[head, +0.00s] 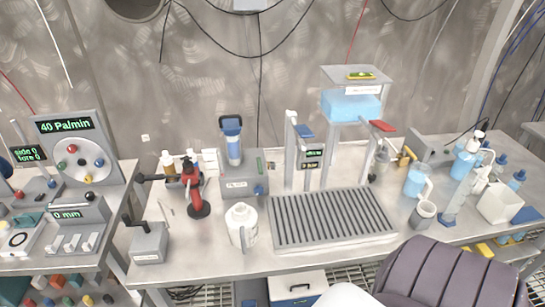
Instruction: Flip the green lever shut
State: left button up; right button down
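No lever stands out clearly as green in the head view. A small green and yellow piece (361,76) lies on the top plate of the dispenser stand, above a clear tank of blue liquid (351,105). Lower on this station are a blue paddle (304,131) at the left and a red paddle (382,126) at the right. A grey box (239,182) left of the station has a small blue-green part on its front, too small to read. Neither of my grippers is in view.
A slatted drip tray (330,218) fills the bench middle. A white jug (241,225), a red-handled tool (192,188) and a grey crank box (149,243) stand left of it. Bottles and cups crowd the right. A dark ribbed padded shape (450,275) covers the lower right.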

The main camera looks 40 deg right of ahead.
aim_at(260, 165)
jog(key=l+z, duration=0.1)
jog(key=z, duration=0.7)
jog(key=i+l+z, duration=0.1)
jog(key=z, duration=0.35)
